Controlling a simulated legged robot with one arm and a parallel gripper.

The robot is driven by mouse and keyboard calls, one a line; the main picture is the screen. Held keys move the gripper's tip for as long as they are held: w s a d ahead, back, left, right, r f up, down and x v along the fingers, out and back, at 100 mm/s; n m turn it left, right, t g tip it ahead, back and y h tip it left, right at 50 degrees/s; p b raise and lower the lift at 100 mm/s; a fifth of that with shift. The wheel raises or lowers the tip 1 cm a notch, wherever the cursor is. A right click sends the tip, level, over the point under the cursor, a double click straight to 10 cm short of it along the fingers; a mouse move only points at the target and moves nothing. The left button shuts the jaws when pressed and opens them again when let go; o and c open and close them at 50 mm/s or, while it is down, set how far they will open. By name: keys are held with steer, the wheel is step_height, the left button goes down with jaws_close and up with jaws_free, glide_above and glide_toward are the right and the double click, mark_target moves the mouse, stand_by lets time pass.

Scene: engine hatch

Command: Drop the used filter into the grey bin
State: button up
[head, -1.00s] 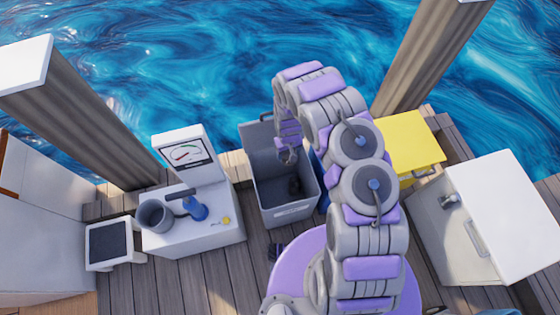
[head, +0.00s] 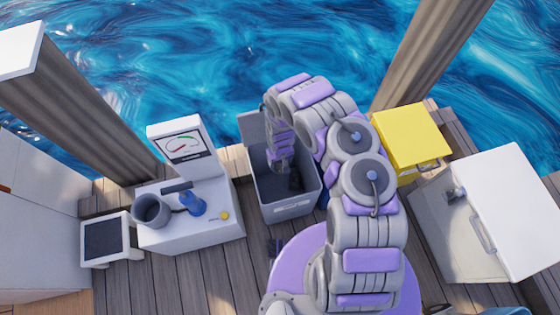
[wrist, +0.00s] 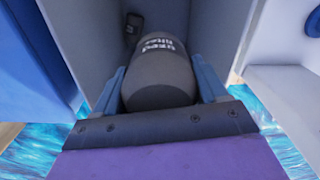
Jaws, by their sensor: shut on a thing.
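The grey bin (head: 290,211) stands open on the deck at the dock's water side, its lid tilted back. My gripper (wrist: 158,88) reaches down over its opening; in the head view my wrist hides part of the bin's inside. In the wrist view the blue fingers are shut on the used filter (wrist: 162,72), a dark grey cylinder with white lettering. The filter is held between the fingers, with the bin's grey walls around and beyond it. In the head view I cannot make out the filter clearly.
A small dark object (wrist: 133,24) lies deeper in the bin. A white bench unit (head: 190,232) with a gauge, a grey cup and a blue tool stands left. A yellow box (head: 410,138) and a white cabinet (head: 505,210) stand right. Wooden posts rise behind.

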steer(key=shift+f, duration=0.35)
steer(key=o, duration=1.3)
steer(key=shift+r, duration=0.15)
step_height(320, 180, up, 17)
steer(key=p, duration=0.7)
steer(key=shift+w+r, duration=0.1)
steer(key=shift+r, duration=0.05)
